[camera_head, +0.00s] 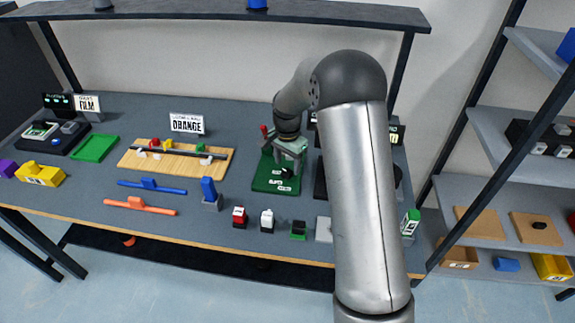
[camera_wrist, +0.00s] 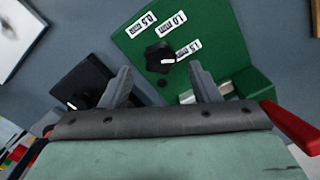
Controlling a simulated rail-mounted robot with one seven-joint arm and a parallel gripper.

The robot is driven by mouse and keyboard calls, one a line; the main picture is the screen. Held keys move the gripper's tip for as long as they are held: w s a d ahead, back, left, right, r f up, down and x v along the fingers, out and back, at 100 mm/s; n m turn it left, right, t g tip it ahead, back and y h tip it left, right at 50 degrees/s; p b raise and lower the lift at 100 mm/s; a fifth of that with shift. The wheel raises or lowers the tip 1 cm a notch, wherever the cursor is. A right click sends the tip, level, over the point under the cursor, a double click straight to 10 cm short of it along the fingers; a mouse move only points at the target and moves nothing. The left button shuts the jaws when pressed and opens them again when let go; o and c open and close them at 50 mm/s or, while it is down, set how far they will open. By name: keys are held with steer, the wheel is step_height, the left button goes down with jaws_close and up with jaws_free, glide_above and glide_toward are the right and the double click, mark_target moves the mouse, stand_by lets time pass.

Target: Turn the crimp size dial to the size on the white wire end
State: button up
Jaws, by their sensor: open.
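The crimp station is a green base (camera_wrist: 150,22) with white labels 0.5 mm, 1.0 mm and 1.5 mm. Its black dial (camera_wrist: 155,53) has a white pointer mark (camera_wrist: 168,61), which lies on the side towards the 1.5 mm label (camera_wrist: 188,50). My gripper (camera_wrist: 162,82) is open and empty, with the dial just beyond the gap between its fingertips, apart from them. In the head view the green base (camera_head: 262,183) stands below my wrist, and the dial is small there. A small white-topped piece (camera_head: 267,219) stands at the table front; I cannot read any size on it.
A red piece (camera_head: 239,217) and a green-and-black piece (camera_head: 298,230) flank the white one. A wooden board (camera_head: 215,172) with coloured clips lies left of the station. A red handle (camera_wrist: 290,125) is close to my gripper's right side, and a black block (camera_wrist: 80,82) is at its left.

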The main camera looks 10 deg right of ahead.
mark_target(287, 173)
steer(key=shift+f, duration=1.25)
steer(key=c, duration=1)
